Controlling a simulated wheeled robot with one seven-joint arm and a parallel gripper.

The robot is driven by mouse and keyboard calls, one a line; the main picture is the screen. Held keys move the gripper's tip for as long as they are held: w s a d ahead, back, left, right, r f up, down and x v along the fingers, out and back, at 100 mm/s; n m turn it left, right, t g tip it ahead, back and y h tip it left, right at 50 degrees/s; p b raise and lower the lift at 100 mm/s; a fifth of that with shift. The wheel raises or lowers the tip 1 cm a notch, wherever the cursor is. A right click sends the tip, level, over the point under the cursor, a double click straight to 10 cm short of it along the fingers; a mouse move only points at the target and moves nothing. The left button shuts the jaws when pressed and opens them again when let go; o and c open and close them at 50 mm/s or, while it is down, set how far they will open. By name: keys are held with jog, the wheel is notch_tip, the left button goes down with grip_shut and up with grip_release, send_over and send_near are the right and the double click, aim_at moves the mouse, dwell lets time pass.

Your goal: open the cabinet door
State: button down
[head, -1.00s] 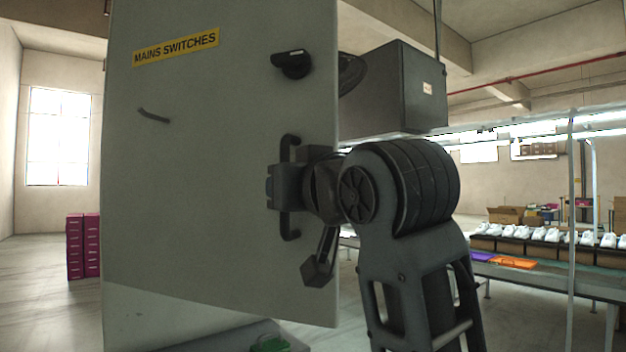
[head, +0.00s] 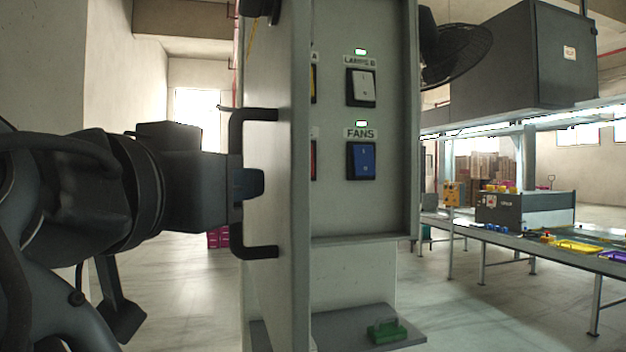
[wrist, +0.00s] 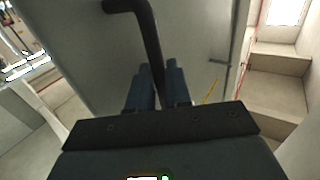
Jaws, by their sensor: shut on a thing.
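The cabinet door (head: 279,285) stands swung open and is seen nearly edge-on in the head view. Its black bar handle (head: 262,114) is on the door's left face. My gripper (head: 247,184) is shut on the upright part of the handle, coming in from the left. In the wrist view my gripper's blue fingers (wrist: 158,90) close around the black handle (wrist: 150,38) against the grey door face (wrist: 90,45). Inside the cabinet (head: 405,150) a white switch (head: 361,88) labelled LAMPS B and a blue switch (head: 361,161) labelled FANS show. Other switches are partly hidden by the door.
A green object (head: 387,330) lies on a grey ledge (head: 345,328) below the cabinet. A dark fan (head: 455,55) and a large dark box (head: 520,60) are beyond it. A line table (head: 500,240) with trays stands at the right. Floor is clear between.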

jog(key=shift+a+r, duration=0.2)
jog(key=shift+a, duration=1.2)
jog(key=c, duration=1.5)
grip_release()
jog(key=shift+o, duration=1.3)
jog(key=shift+w+f, duration=0.15)
jog(key=shift+w, duration=0.1)
jog(key=shift+s+a+f, duration=0.1)
jog(key=shift+s+a, duration=0.05)
jog(key=shift+s, duration=0.35)
jog(key=shift+b+v, duration=1.2)
jog(key=shift+v, duration=2.3)
jog(key=shift+s, duration=0.1)
